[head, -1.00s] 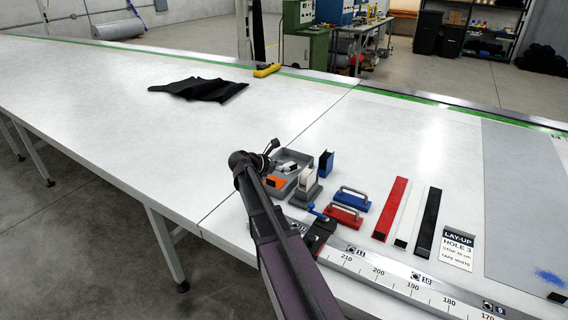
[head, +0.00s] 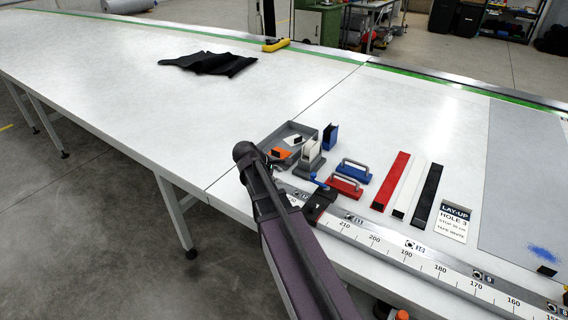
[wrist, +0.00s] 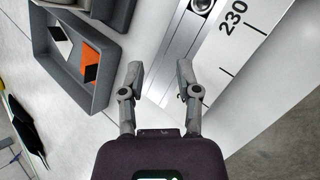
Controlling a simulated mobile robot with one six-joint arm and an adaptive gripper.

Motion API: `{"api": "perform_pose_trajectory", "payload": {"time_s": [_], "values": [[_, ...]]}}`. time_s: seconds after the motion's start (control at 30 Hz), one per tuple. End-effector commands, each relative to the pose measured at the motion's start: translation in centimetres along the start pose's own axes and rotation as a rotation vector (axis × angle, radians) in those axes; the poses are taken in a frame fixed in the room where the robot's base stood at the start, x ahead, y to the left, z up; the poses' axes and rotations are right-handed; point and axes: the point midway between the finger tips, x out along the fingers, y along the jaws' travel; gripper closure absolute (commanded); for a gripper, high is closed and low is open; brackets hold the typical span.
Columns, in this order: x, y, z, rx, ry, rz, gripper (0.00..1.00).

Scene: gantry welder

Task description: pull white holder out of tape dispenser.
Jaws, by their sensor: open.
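A grey tape dispenser (head: 318,168) stands on the table in the head view, with an upright white holder (head: 311,149) seated in it. The dispenser is just right of a grey tray. My gripper (wrist: 159,72) is open and empty in the wrist view, with bare white table and the edge of a metal ruler between and beyond its fingers. In the head view my fingers are hidden behind my arm. A dark grey block at the top of the wrist view is cut off; I cannot tell if it is the dispenser.
The grey tray (wrist: 101,98) holds an orange piece (wrist: 89,62) and a white piece, left of my fingers. A blue holder (head: 330,136), blue and red handled blocks (head: 352,171), and red, white and black strips lie to the right. The ruler (head: 385,246) runs along the front edge.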

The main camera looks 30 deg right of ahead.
Motion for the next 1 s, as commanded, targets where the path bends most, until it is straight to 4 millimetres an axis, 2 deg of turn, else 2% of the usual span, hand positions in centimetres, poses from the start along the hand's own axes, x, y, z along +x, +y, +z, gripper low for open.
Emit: {"api": "perform_pose_trajectory", "payload": {"time_s": [0.03,0.4,0.6,0.8,1.0], "values": [[-0.4,-1.6,-0.1,0.058,0.029,-0.027,0.57],[-3.4,-12.7,-3.3,0.569,0.205,-0.348,0.57],[-3.1,-18.9,-5.1,0.764,0.215,-0.525,0.57],[-1.9,-22.8,-6.2,0.845,0.195,-0.617,0.57],[-1.0,-25.0,-6.8,0.880,0.178,-0.663,0.57]]}}
